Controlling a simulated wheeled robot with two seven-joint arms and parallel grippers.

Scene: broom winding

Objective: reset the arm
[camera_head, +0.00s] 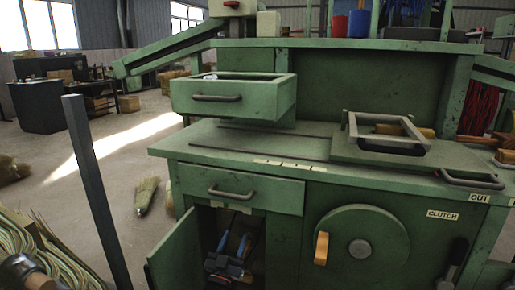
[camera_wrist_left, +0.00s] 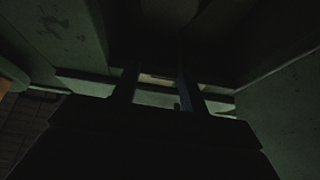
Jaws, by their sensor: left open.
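My left gripper (camera_head: 233,242) is low in the head view, inside the open compartment (camera_head: 207,232) under the front drawer of the green machine (camera_head: 240,150). Its two bluish fingers stand apart, with nothing visible between them. The left wrist view is very dark; there the fingers (camera_wrist_left: 160,78) show as separate silhouettes among green panels. A pale strip lies beyond the tips; I cannot tell what it is.
The compartment's door (camera_head: 175,250) stands open at the left. The front drawer (camera_head: 232,190) is above the gripper, and a round disc with an orange handle (camera_head: 321,248) is to the right. A grey post (camera_head: 95,190) stands on the left. Straw (camera_head: 30,245) lies bottom left.

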